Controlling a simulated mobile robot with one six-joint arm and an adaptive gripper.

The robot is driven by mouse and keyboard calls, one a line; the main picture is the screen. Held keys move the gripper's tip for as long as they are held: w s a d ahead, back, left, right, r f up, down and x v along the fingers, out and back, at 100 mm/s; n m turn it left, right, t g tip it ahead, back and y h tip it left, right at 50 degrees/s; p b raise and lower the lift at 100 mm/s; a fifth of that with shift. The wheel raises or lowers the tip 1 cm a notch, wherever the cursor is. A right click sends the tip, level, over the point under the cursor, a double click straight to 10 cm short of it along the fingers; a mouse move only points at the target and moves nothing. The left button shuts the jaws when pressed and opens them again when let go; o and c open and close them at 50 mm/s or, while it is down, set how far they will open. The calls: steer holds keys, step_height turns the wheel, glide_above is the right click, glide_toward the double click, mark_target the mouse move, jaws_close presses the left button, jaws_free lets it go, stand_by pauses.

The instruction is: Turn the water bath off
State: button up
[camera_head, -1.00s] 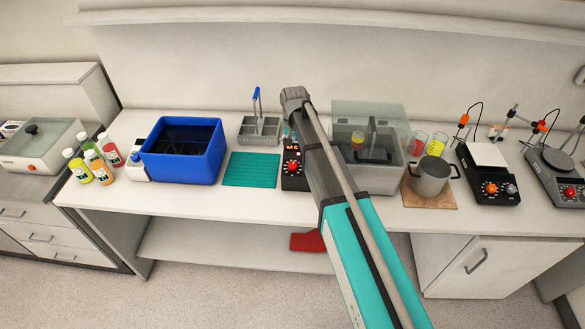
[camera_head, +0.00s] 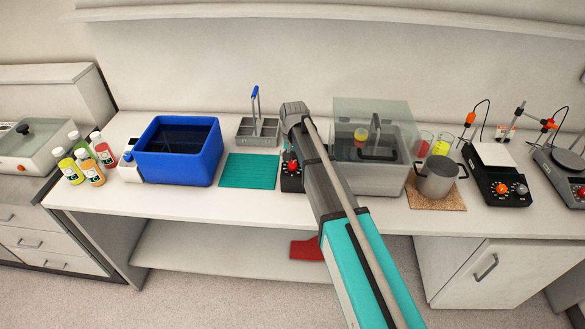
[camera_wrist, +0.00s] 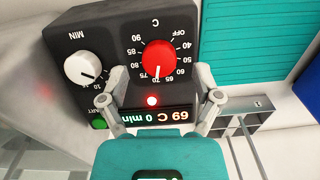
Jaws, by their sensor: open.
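The water bath (camera_head: 345,179) is a grey tank with a clear cover, right of my arm. Its dark control box (camera_head: 291,183) is partly hidden behind my arm in the head view. In the wrist view, upside down, the box has a red temperature knob (camera_wrist: 159,58) whose white mark points near 70. Its display (camera_wrist: 158,115) reads "69 C 0 min" under a lit red lamp (camera_wrist: 152,101). A white minute knob (camera_wrist: 82,68) points near 10, by a green START button (camera_wrist: 98,123). My gripper (camera_wrist: 161,98) is open, its fingertips apart in front of the box, the red knob beyond them.
A teal mat (camera_head: 248,171), a blue tub (camera_head: 180,176) and a grey rack (camera_head: 258,135) stand left of the box. A metal pot (camera_head: 436,179) on a brown pad and black instruments (camera_head: 497,178) stand to the right. The counter's front strip is mostly clear.

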steer(key=shift+f+b, duration=0.65)
steer(key=shift+f, duration=0.25)
steer(key=shift+c, duration=0.2)
jaws_close()
